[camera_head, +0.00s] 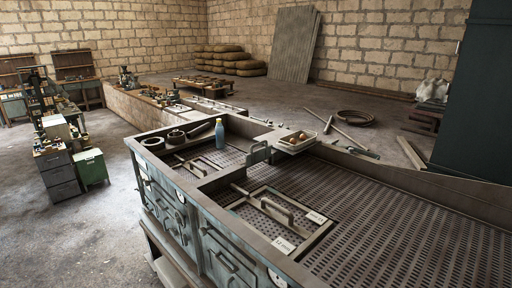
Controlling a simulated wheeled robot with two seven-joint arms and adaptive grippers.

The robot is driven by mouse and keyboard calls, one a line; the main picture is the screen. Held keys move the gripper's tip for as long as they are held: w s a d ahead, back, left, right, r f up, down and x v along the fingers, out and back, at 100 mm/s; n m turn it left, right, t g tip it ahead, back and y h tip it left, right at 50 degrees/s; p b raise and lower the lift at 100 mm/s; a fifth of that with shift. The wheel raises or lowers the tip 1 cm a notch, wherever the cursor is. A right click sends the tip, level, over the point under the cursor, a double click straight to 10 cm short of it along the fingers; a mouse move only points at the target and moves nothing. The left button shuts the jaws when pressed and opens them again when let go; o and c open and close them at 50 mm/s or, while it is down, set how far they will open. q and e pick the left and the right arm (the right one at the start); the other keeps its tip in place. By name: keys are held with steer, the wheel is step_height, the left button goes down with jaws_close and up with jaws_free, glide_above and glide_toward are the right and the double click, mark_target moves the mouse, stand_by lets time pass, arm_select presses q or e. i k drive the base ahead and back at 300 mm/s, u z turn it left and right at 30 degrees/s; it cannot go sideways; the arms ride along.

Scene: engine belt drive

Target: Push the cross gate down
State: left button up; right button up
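A large metal bench (218,180) with a perforated top fills the middle and right of the view. A small upright grey metal plate with a cut-out (259,153) stands at the inner corner of the dividing rail; it may be the cross gate, but I cannot tell for sure. In front of it a rectangular frame lies in the bench top with a raised bar handle (277,210) and a thin rod (247,194) reaching to the upper left. Two pale labels (283,244) (316,217) sit on the frame's edge. Neither of my grippers shows in the view.
The left compartment holds a blue bottle (220,134), dark rings (153,143) and a dark cylinder (201,128). A small tray (283,145) with orange-brown round things sits at the back rim. The perforated surface (410,225) at right is clear.

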mark_target(252, 158)
steer(key=u, duration=1.5)
steer(key=i, duration=2.65)
steer(key=z, duration=1.2)
steer(key=i, duration=0.5)
steer(key=z, duration=0.55)
